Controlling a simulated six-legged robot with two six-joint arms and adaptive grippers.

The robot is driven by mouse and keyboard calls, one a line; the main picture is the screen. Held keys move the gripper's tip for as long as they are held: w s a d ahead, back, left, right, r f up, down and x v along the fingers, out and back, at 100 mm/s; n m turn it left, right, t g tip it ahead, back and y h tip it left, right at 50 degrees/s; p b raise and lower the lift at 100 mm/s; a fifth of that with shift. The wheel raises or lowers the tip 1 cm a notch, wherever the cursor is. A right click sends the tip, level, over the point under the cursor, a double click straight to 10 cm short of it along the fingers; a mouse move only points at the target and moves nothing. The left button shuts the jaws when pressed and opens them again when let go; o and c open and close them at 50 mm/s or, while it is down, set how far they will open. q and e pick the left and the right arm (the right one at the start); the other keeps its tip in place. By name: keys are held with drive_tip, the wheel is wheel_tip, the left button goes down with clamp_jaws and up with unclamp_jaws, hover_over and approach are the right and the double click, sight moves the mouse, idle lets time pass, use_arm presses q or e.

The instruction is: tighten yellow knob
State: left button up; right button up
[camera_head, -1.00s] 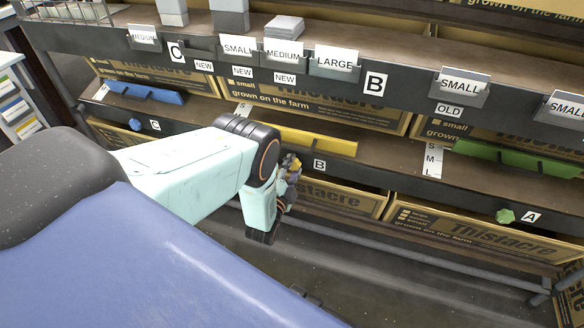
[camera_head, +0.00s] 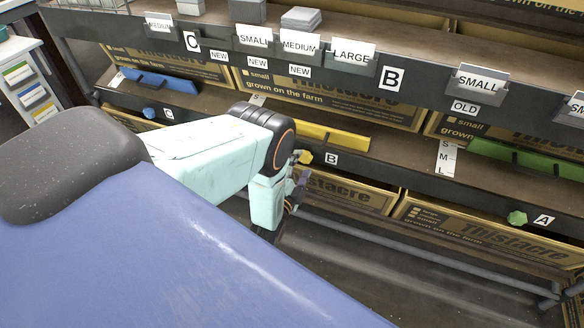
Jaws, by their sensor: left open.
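The yellow knob (camera_head: 304,157) sits on the front edge of the lower shelf, just left of the "B" label (camera_head: 331,159). A yellow bar (camera_head: 335,136) lies on the shelf above it. My left gripper (camera_head: 301,182) is open, just below the knob and close to it. I cannot tell whether its fingers touch the knob, as the wrist hides part of them. My right gripper is not in view.
A green knob (camera_head: 517,218) by label "A" and a blue knob (camera_head: 150,113) by label "C" are on the same shelf edge. Cardboard boxes (camera_head: 480,232) stand below and behind. The floor in front is clear.

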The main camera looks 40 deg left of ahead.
use_arm(q)
drive_tip(key=v, duration=0.9)
drive_tip(key=shift+s, duration=0.2)
drive_tip(key=shift+d, duration=0.1)
drive_tip(key=s+d+f+n+g+h, duration=0.1)
drive_tip(key=s+d+f+n+g, duration=0.15)
drive_tip(key=s+g, duration=0.25)
drive_tip(key=s+d+f+n+g+h, duration=0.2)
drive_tip(key=s+d+n+g, duration=0.2)
drive_tip(key=s+g, duration=0.1)
drive_tip(key=s+d+r+n+g, duration=0.1)
drive_tip(key=s+r+n+g, duration=0.1)
drive_tip(key=s, duration=0.4)
drive_tip(key=s+d+r+n+g+h, duration=0.1)
drive_tip(key=s+g, duration=0.2)
drive_tip(key=s, duration=0.3)
drive_tip(key=s+d+r+n+g, duration=0.2)
drive_tip(key=s, duration=0.4)
wheel_tip(320, 180, up, 13)
drive_tip(key=p, duration=1.3)
drive_tip(key=shift+s+r+g, duration=0.15)
drive_tip(key=shift+s+g, duration=0.15)
drive_tip(key=shift+a, duration=0.15)
